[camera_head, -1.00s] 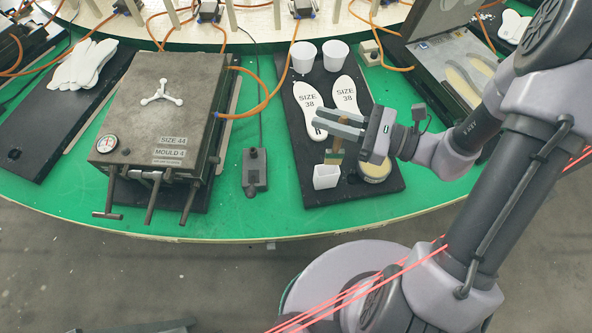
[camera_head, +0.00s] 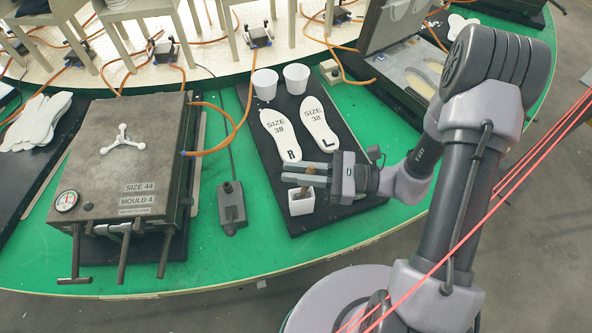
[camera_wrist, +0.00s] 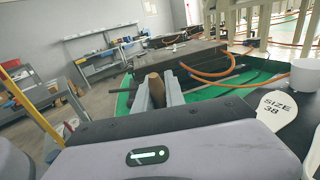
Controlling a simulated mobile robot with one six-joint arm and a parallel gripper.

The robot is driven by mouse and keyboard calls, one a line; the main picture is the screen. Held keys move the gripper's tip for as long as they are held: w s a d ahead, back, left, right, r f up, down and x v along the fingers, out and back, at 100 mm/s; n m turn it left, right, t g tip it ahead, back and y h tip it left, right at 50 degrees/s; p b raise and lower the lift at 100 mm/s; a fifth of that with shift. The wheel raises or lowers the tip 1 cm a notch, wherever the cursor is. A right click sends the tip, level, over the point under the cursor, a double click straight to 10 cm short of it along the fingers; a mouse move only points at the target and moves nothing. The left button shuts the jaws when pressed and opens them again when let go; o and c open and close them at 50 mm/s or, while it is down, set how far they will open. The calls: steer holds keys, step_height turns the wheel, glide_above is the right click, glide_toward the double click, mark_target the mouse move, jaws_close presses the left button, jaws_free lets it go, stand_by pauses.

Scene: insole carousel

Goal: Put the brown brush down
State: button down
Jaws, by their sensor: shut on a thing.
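The brown brush (camera_head: 309,171) is between the two fingers of my gripper (camera_head: 306,174), which is shut on its handle. In the wrist view the brown handle (camera_wrist: 155,90) stands between the grey fingers of my gripper (camera_wrist: 157,94). A small white square cup (camera_head: 301,203) stands on the black board (camera_head: 327,214) right below the fingers. The brush's lower end is hidden, seemingly inside the cup. I cannot tell whether it touches the bottom.
Two white insoles (camera_head: 281,135) marked size 38 and two round white cups (camera_head: 265,84) lie farther back on the board. A grey mould (camera_head: 112,165) and a black pedal-like box (camera_head: 231,208) stand to the left on the green table (camera_head: 210,251).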

steer(key=shift+f, duration=0.2)
steer(key=c, duration=1.4)
jaws_free()
steer(key=shift+r, duration=0.1)
